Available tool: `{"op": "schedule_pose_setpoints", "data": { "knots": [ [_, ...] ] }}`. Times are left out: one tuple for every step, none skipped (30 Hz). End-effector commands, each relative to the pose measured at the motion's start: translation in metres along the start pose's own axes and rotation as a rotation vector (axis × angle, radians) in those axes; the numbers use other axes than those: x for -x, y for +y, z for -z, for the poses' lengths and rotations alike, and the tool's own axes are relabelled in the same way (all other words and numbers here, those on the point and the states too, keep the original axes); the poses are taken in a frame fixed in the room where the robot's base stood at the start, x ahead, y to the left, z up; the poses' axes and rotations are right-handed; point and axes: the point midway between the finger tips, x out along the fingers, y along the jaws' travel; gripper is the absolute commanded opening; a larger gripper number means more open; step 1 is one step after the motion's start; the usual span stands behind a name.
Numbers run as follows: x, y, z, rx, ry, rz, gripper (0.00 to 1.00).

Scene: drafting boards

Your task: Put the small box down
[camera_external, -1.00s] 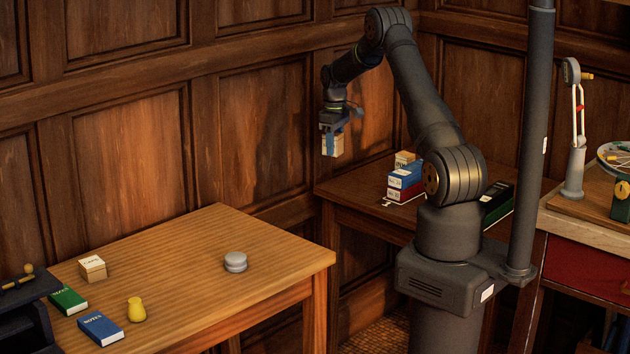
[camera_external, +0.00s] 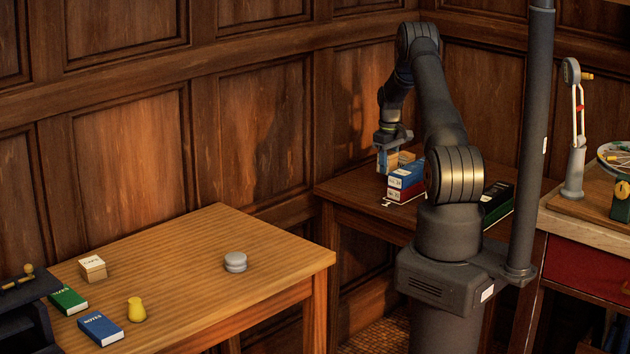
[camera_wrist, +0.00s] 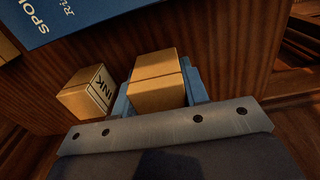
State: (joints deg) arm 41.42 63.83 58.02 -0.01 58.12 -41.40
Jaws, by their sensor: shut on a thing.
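My gripper (camera_external: 388,160) is over the dark wooden table at the back. In the wrist view its blue fingers (camera_wrist: 160,95) are shut on a small tan cardboard box (camera_wrist: 157,78).
A stack of blue and red boxes or books (camera_external: 405,182) is right beside my gripper; its blue top (camera_wrist: 75,18) shows in the wrist view. The dark table (camera_external: 345,190) is bare to the left. A lighter table (camera_external: 190,260) holds a carton, books, a yellow piece and grey discs.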

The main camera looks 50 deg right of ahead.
Motion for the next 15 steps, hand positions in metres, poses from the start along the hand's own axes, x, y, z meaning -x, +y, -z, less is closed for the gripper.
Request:
{"op": "schedule_pose_setpoints", "data": {
  "knots": [
    [-0.006,0.0,0.0,0.0,-0.001,0.001,0.17],
    [-0.01,0.0,0.0,0.0,-0.001,0.001,0.17],
    [-0.016,-0.001,0.0,0.0,-0.001,0.001,0.17],
    [-0.021,-0.001,0.0,0.0,-0.002,0.001,0.17],
    [-0.025,-0.001,0.0,0.0,-0.002,0.001,0.17],
    [-0.03,-0.001,0.0,0.0,-0.002,0.001,0.17],
    [-0.033,-0.001,0.0,0.0,-0.001,0.001,0.17],
    [-0.034,0.0,0.0,0.0,0.0,0.0,0.17],
    [-0.034,0.0,0.0,0.0,0.001,-0.001,0.17],
    [-0.033,0.0,0.0,0.001,0.001,-0.001,0.17],
    [-0.033,0.0,0.0,0.001,0.001,-0.001,0.17],
    [-0.033,0.0,0.0,0.001,0.001,-0.001,0.17],
    [-0.033,0.0,0.0,0.001,0.001,-0.001,0.17],
    [-0.033,0.0,0.0,0.001,0.001,-0.001,0.17],
    [-0.034,0.0,0.0,0.001,0.0,0.0,0.17]
  ]
}}
